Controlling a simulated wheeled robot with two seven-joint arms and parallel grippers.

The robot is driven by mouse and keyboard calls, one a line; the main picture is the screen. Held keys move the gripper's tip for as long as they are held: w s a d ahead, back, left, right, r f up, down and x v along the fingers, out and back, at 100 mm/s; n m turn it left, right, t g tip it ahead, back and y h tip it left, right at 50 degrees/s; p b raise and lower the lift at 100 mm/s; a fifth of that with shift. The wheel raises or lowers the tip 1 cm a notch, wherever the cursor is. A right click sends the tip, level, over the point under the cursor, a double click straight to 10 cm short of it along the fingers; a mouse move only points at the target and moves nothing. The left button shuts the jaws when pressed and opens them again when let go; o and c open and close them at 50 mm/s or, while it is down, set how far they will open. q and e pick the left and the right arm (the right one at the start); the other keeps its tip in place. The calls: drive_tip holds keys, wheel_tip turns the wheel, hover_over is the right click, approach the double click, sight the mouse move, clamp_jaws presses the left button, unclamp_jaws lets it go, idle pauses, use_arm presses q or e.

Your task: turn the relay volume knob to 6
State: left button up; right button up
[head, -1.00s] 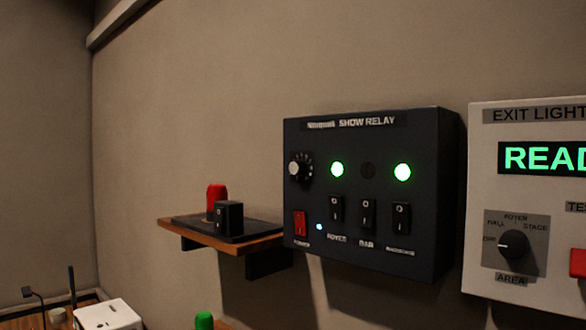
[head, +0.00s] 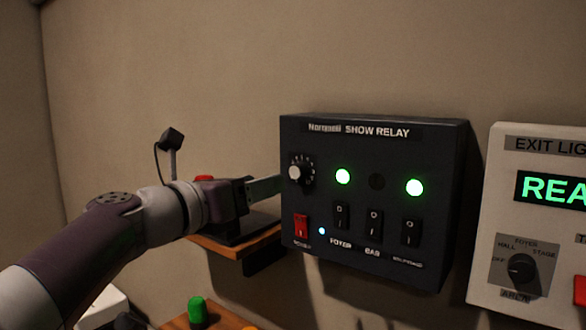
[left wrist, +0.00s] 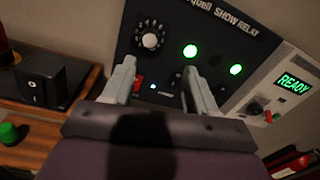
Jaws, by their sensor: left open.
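The relay volume knob (head: 295,172) is a pale-capped dial with a ring of marks at the upper left of the dark show relay box (head: 350,270). In the left wrist view the knob (left wrist: 150,40) shows beyond the fingers; its exact setting is too small to read. My left gripper (head: 278,184) reaches in from the left, its fingertips close to the knob's left side in the head view. In the left wrist view the gripper (left wrist: 158,80) is open, its two fingers apart with nothing between them. Whether it touches the knob I cannot tell. My right gripper is not in view.
Below the knob are a red power switch (head: 301,226) and several black rocker switches. Two green lights are lit. A wooden shelf (head: 215,250) sits left of the box, under my arm. A white exit-light panel (head: 480,270) is at the right.

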sight(295, 173)
use_arm(q)
drive_tip(key=w+p, duration=0.1)
drive_tip(key=w, duration=0.1)
drive_tip(key=w+d+p, duration=0.1)
drive_tip(key=w, duration=0.1)
drive_tip(key=w+d, duration=0.1)
drive_tip(key=w, duration=0.1)
drive_tip(key=shift+w+d+p, duration=0.15)
drive_tip(key=shift+w+p, duration=0.2)
drive_tip(key=shift+p, duration=0.05)
drive_tip(key=w+d, duration=0.1)
drive_tip(key=w+d+p, duration=0.1)
drive_tip(key=shift+d+f, duration=0.15)
drive_tip(key=shift+d, duration=0.55)
drive_tip(key=shift+a, duration=0.2)
drive_tip(key=shift+w+a, duration=0.1)
drive_tip(key=shift+a, duration=0.1)
drive_tip(key=c, duration=0.4)
drive_tip(key=shift+f, duration=0.1)
drive_tip(key=c, duration=0.5)
drive_tip(key=shift+c, duration=0.8)
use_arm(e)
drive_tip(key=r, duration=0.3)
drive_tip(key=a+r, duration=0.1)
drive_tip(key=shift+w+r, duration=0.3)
